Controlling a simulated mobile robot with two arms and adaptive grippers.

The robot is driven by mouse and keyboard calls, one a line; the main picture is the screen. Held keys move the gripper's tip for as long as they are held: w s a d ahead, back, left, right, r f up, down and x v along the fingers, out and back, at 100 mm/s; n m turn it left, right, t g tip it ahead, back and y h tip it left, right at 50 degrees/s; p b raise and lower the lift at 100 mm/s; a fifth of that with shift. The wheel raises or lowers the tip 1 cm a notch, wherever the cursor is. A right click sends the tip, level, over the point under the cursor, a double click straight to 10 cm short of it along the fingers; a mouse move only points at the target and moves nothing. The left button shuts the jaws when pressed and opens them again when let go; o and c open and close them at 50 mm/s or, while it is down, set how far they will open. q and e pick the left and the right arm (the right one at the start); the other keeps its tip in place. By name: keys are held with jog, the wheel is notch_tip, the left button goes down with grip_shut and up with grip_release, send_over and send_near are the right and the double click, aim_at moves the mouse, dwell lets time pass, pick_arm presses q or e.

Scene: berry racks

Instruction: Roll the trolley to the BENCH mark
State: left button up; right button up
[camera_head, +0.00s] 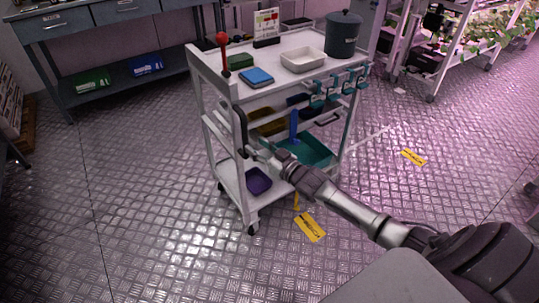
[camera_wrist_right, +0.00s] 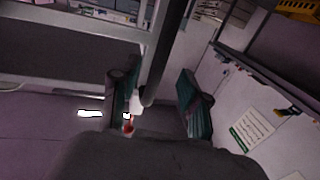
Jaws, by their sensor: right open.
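The trolley (camera_head: 222,172) is a white shelved cart in the middle of the head view, standing on the metal floor. A dark upright handle bar (camera_head: 241,117) is at its near left end. My right gripper (camera_head: 249,152) is at this bar, low on it. In the right wrist view the dark bar (camera_wrist_right: 166,50) passes between the two open fingers of my right gripper (camera_wrist_right: 156,88). I cannot tell whether either finger touches it. Two yellow floor marks show, one in front of the trolley (camera_head: 310,227) and one to its right (camera_head: 413,158); their lettering is too small to read. My left gripper is not in view.
The trolley carries a teal canister (camera_head: 343,36), a white tray (camera_head: 303,60), a blue box (camera_head: 256,77) and a red-knobbed lever (camera_head: 223,42). A grey bench (camera_head: 60,22) stands at the back left, plant racks (camera_head: 463,45) at the back right.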

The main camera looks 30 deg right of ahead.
jog(key=v, duration=0.6)
jog(key=shift+w, duration=0.1)
